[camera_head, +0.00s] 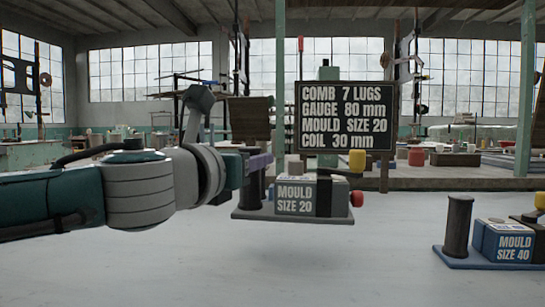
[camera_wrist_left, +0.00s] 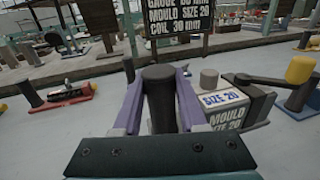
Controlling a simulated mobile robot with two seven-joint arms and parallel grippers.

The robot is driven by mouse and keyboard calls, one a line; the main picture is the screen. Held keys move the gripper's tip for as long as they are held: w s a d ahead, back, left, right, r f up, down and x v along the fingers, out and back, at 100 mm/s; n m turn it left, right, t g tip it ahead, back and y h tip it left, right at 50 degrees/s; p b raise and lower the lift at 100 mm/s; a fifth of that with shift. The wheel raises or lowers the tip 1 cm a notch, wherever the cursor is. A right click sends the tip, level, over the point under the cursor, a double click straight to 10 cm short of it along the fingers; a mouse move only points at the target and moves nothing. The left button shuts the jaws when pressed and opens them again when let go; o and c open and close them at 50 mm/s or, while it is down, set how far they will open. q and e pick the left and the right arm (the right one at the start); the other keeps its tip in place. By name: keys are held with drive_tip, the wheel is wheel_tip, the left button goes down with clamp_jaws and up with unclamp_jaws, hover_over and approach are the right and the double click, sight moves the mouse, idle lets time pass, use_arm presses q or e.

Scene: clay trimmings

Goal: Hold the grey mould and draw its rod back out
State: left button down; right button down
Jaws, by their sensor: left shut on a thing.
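The grey mould (camera_head: 296,198), marked "MOULD SIZE 20", sits on a flat grey base with a dark upright post (camera_wrist_left: 158,95) at its left end. A red knob (camera_head: 357,198) sticks out at its right end, and a yellow knob (camera_head: 356,167) stands above that end. The yellow knob also shows on a dark arm in the left wrist view (camera_wrist_left: 300,69). My left gripper (camera_head: 260,163) is shut on the dark post, its purple fingers on either side. The rod's shaft cannot be made out. My right gripper is not in view.
A blue mould (camera_head: 505,240) marked "MOULD SIZE 40" stands at the right edge of the pale table. A red-based set (camera_wrist_left: 70,93) shows at left in the wrist view. A dark sign (camera_head: 346,115) stands behind the grey mould. The table's front is clear.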

sight(250, 207)
use_arm(q)
drive_tip(key=shift+f+b, duration=1.6)
drive_tip(key=shift+f, duration=0.6)
drive_tip(key=shift+f+b, duration=1.1)
drive_tip(key=shift+f, duration=0.2)
drive_tip(key=shift+r+p, duration=0.1)
drive_tip(key=shift+p, duration=0.2)
drive_tip(key=shift+f, duration=0.45)
